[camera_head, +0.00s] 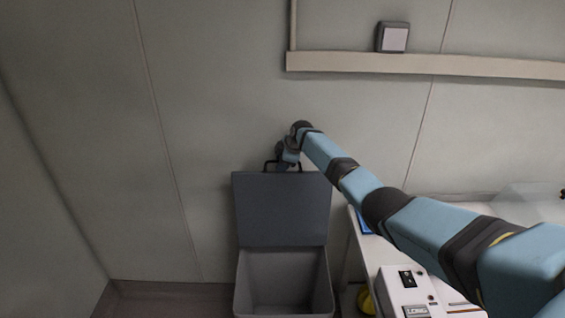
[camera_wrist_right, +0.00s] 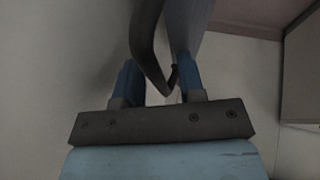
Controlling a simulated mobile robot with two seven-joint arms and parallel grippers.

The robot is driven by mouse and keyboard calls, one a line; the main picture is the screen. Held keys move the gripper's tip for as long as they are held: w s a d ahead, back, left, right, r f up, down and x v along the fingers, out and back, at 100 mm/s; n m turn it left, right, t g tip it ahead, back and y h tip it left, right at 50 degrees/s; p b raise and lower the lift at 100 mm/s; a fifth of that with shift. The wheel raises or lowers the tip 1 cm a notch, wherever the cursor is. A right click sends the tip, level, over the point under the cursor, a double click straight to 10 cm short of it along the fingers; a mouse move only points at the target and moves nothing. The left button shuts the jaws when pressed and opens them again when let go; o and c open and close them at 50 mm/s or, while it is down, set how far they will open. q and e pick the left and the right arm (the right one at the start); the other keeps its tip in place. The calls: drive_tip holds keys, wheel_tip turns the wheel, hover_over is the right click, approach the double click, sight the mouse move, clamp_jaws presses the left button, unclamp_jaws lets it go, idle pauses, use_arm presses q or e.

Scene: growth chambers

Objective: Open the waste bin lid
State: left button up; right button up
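The grey waste bin (camera_head: 284,276) stands on the floor against the wall in the head view, and its inside shows from above. Its dark grey lid (camera_head: 282,210) is raised about upright behind the opening. A dark loop handle (camera_head: 269,166) sticks out at the lid's top edge. My right gripper (camera_head: 285,158) is at this handle. The exact contact is partly hidden. My left gripper is not in view.
A white bench (camera_head: 353,266) with a small white instrument (camera_head: 403,290) stands right of the bin, below my right arm. A wall rail (camera_head: 430,64) runs above. The floor and wall left of the bin are clear.

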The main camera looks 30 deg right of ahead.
drive_tip(key=shift+d, duration=0.1)
drive_tip(key=shift+s+d+r, duration=0.1)
drive_tip(key=shift+s+r, duration=0.1)
drive_tip(key=shift+r, duration=0.3)
drive_tip(key=v, duration=1.2)
drive_tip(key=shift+s+r, duration=0.25)
drive_tip(key=shift+r, duration=0.1)
drive_tip(key=shift+f, duration=0.1)
drive_tip(key=s+a+f+m+p, duration=0.1)
drive_tip(key=s+a+f+p, duration=0.1)
drive_tip(key=s+a+f, duration=0.45)
drive_tip(key=s+a+f+m+p, duration=0.1)
drive_tip(key=a+f, duration=0.3)
drive_tip(key=f, duration=0.5)
drive_tip(key=s+a+f+m+t+p, duration=0.2)
drive_tip(key=s+a+f+p, duration=0.1)
drive_tip(key=s+a+f, duration=0.55)
drive_tip(key=s+a+r+m+t+p, duration=0.1)
drive_tip(key=s+a, duration=0.3)
drive_tip(key=s, duration=0.5)
drive_tip(key=s+a+r+m+t+p, duration=0.1)
drive_tip(key=s+a, duration=0.3)
drive_tip(key=s, duration=0.6)
drive_tip(key=s+a+r+m+t+y+p, duration=0.1)
drive_tip(key=s+a+r+m, duration=0.1)
drive_tip(key=s, duration=0.8)
drive_tip(key=shift+a+r+m+t+p, duration=0.2)
drive_tip(key=shift+a+m+t+p, duration=0.15)
drive_tip(key=shift+a+m, duration=0.6)
